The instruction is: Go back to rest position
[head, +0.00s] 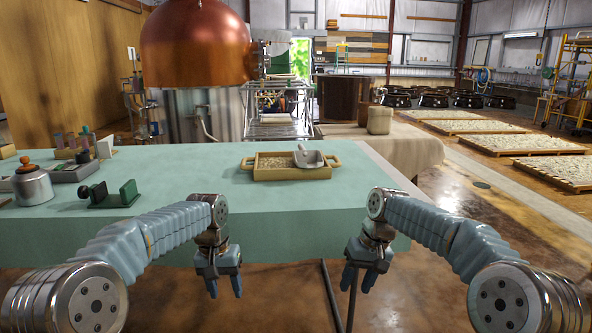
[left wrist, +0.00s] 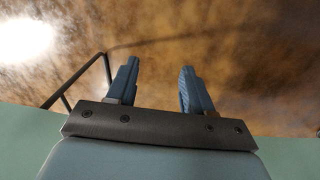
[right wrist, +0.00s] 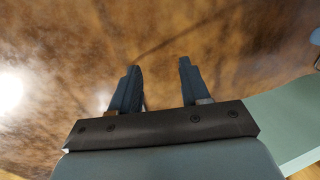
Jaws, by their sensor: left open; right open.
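My left gripper (head: 223,287) hangs fingers down in front of the table's near edge, over the brown floor. It is open and empty; its two blue fingers stand apart in the left wrist view (left wrist: 156,88). My right gripper (head: 361,281) hangs fingers down at a similar height, also clear of the table, near its right corner. It is open and empty; its fingers stand apart in the right wrist view (right wrist: 160,88). Both arms are bent at the elbows and come in from the two sides.
A green table (head: 190,172) lies ahead. On it are a wooden tray (head: 290,173) of pale grains with a grey scoop (head: 309,157), a metal jar (head: 32,187) with an orange lid, and a green holder (head: 127,194). A copper still stands behind. Dark thin legs show between my grippers.

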